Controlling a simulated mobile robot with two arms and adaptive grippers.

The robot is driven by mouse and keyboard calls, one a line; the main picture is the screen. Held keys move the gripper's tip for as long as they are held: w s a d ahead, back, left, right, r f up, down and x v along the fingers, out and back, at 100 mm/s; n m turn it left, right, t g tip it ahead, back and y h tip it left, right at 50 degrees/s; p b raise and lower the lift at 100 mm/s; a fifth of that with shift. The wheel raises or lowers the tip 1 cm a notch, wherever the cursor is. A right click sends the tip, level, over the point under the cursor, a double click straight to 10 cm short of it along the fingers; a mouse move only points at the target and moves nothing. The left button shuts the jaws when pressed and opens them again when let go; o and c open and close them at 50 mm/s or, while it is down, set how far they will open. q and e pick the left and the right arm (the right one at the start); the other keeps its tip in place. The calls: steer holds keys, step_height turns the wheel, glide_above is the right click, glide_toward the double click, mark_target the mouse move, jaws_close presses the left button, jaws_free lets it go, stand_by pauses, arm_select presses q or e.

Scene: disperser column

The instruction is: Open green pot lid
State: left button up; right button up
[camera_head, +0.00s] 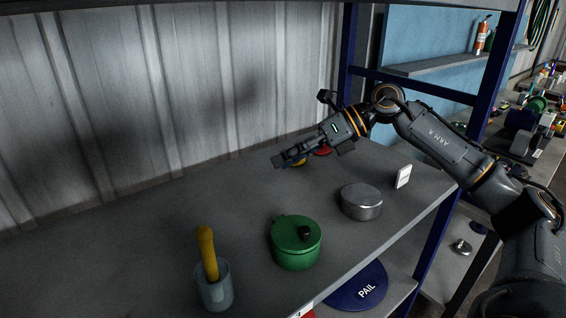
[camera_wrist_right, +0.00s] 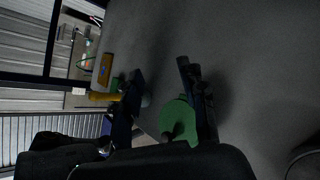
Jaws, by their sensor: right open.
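A green pot (camera_head: 295,255) stands on the grey shelf, near its front edge. Its green lid (camera_head: 290,228), with a black knob (camera_head: 305,232), sits on top. In the right wrist view the green lid (camera_wrist_right: 178,118) shows partly behind a finger. My right gripper (camera_head: 281,161) is open and empty, above the shelf and behind the pot, well apart from it. Its fingers show dark in the wrist view (camera_wrist_right: 160,78). My left gripper is not in view.
A grey metal tin (camera_head: 361,203) stands right of the pot, with a white card (camera_head: 403,177) beyond it. A grey cup with a yellow-handled tool (camera_head: 208,250) stands left of it. Red and yellow items (camera_head: 321,152) lie behind my gripper. The shelf's left side is clear.

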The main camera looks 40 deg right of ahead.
steer(key=s+d+r+p, duration=0.1)
steer(key=d+r+p, duration=0.3)
steer(key=d+r, duration=0.3)
steer(key=shift+p, duration=0.4)
stand_by(0.4)
stand_by(0.3)
steer(key=v, duration=1.2)
steer(key=shift+f, duration=0.1)
stand_by(0.4)
